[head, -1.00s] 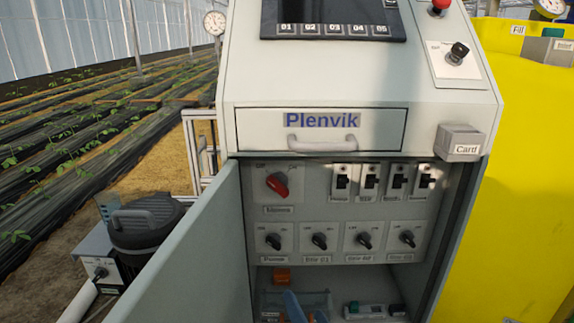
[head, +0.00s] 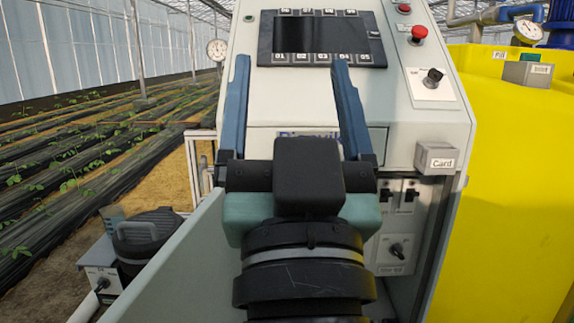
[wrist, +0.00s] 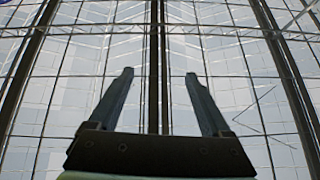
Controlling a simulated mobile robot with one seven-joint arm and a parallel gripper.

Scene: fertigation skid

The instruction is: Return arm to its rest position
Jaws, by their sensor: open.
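My gripper (head: 293,105) is raised in front of the cabinet (head: 420,130) in the head view, its two blue fingers pointing up and spread wide apart. Nothing is between the fingers. In the wrist view my gripper (wrist: 160,100) is also open and empty, facing the glass greenhouse roof (wrist: 230,60).
The open cabinet door (head: 180,270) juts toward me at lower left. A yellow tank (head: 510,190) stands close at right. A card box (head: 436,157) sticks out from the cabinet's right edge. A black-lidded bin (head: 148,235) stands at left.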

